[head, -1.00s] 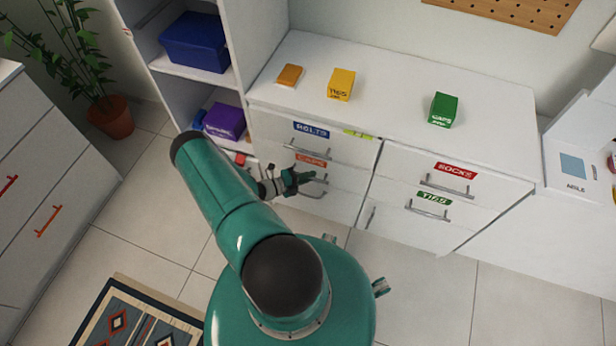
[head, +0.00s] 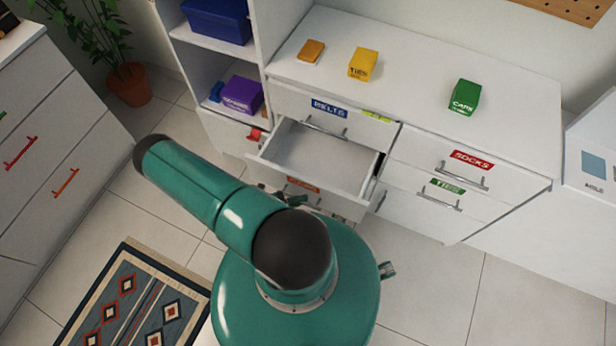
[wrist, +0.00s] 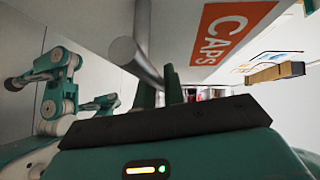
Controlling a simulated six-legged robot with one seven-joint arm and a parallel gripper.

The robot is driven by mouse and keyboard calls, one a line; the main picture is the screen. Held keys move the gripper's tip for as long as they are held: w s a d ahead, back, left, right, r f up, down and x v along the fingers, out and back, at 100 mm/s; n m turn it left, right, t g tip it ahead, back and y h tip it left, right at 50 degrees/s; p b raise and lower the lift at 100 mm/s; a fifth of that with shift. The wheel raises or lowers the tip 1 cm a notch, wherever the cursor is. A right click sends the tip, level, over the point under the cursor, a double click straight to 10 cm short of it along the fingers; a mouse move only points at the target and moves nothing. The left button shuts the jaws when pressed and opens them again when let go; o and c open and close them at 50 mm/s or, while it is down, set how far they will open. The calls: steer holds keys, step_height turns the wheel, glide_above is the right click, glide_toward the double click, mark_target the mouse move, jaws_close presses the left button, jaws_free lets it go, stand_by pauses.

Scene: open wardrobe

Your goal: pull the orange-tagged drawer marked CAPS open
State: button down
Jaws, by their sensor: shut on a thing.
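The CAPS drawer (head: 322,158) stands pulled out from the left column of the white chest in the head view, and its inside looks empty. Its orange tag (head: 303,186) shows on the front, partly hidden by my arm. In the wrist view the orange CAPS tag (wrist: 232,30) is large and close, beside the grey bar handle (wrist: 133,54). My gripper (wrist: 160,88) is shut on that handle, its green fingers at the bar. In the head view my gripper (head: 291,200) is small and partly hidden in front of the drawer.
The BELTS drawer (head: 325,118) above is closed, as are the SOCKS drawer (head: 455,165) and green-tagged TIES drawer (head: 440,195) at right. Yellow (head: 363,64) and green (head: 464,97) boxes stand on top. A patterned rug (head: 140,300) lies on the floor at lower left.

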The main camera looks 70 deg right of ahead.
steer(key=shift+w+a, duration=0.2)
steer(key=shift+a, duration=1.45)
steer(key=c, duration=1.5)
jaws_free()
steer(key=v, duration=1.4)
steer(key=shift+s+d+r, duration=0.1)
